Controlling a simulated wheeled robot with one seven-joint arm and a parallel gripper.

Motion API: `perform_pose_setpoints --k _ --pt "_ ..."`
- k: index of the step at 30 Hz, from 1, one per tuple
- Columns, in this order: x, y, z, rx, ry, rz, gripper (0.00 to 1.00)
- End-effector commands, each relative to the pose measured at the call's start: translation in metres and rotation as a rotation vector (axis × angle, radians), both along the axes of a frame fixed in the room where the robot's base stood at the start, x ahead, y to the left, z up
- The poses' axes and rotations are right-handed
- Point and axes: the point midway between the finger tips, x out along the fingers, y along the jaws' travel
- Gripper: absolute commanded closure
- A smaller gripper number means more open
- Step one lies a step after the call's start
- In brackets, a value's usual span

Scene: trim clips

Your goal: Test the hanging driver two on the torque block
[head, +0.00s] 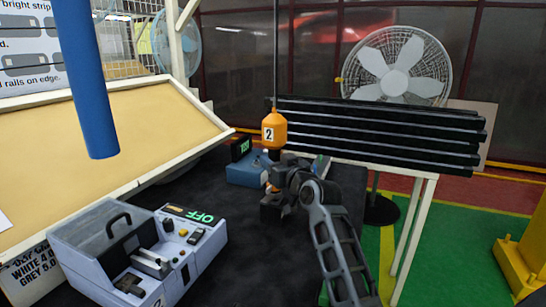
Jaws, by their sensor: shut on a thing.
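The hanging driver two (273,131) is orange with a white "2" label and hangs upright on a thin dark line from above. My gripper (274,180) is shut on its lower part, just under the orange body. The fingers hide most of that grip and the driver's tip. A blue block (245,173), which looks like the torque block, sits on the dark bench just behind and left of my gripper. A small black display (241,148) with green lettering stands at its back. I cannot tell whether the tip touches the block.
A grey machine (140,250) with a clear cover and a green "OFF" display stands at the front left. A blue post (85,80) hangs at the upper left beside a tan sloped board (120,135). Black trim strips (380,130) lie on a white stand at right, before a fan (396,65).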

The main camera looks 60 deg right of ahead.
Motion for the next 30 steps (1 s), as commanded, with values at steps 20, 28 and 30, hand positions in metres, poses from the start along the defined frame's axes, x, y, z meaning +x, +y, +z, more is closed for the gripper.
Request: perform_pose_setpoints --k 20,28,30 --pt "0.001 0.0 0.111 -0.005 -0.004 0.0 1.0" --pt "0.001 0.0 0.14 -0.003 -0.003 0.0 1.0" --pt "0.0 0.0 0.147 -0.003 -0.003 0.0 1.0"
